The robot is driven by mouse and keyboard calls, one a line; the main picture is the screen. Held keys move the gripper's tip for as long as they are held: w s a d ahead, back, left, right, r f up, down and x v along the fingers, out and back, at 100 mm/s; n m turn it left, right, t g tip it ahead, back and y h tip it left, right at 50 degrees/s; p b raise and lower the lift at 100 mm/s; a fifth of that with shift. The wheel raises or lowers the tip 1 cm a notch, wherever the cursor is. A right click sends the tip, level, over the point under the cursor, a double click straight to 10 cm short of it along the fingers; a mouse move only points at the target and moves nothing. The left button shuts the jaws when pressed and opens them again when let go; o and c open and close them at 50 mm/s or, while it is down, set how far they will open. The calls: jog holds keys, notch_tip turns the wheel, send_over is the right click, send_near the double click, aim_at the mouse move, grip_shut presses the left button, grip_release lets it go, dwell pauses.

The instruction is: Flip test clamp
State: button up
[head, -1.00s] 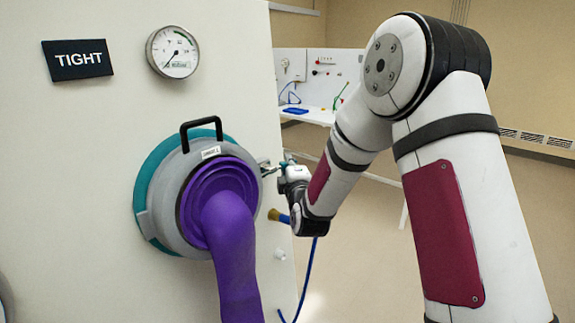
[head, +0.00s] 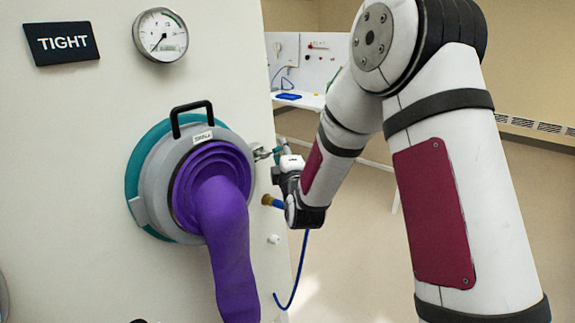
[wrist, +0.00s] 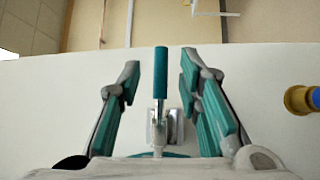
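The test clamp (wrist: 160,80) shows in the wrist view as a teal-handled lever on a small metal base, fixed to the pale panel. Its handle points toward the top of the picture. My gripper (wrist: 160,85) is open, with one teal-padded finger on each side of the handle and a visible gap to both. In the head view my gripper (head: 272,153) is at the right side of the grey port ring (head: 157,200), and the clamp there is too small and too covered to tell apart from the fingers. A purple glove (head: 228,245) hangs from the port.
A brass fitting with a blue hose (head: 272,201) sticks out below my gripper; it is at the right in the wrist view (wrist: 302,99). A dial gauge (head: 160,35) and a "TIGHT" sign (head: 62,43) are above the port. A bench (head: 305,101) stands behind, with open floor between.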

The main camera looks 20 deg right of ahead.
jog(key=s, duration=0.9)
jog(key=shift+s+a+f, duration=0.35)
jog(key=shift+a, duration=0.1)
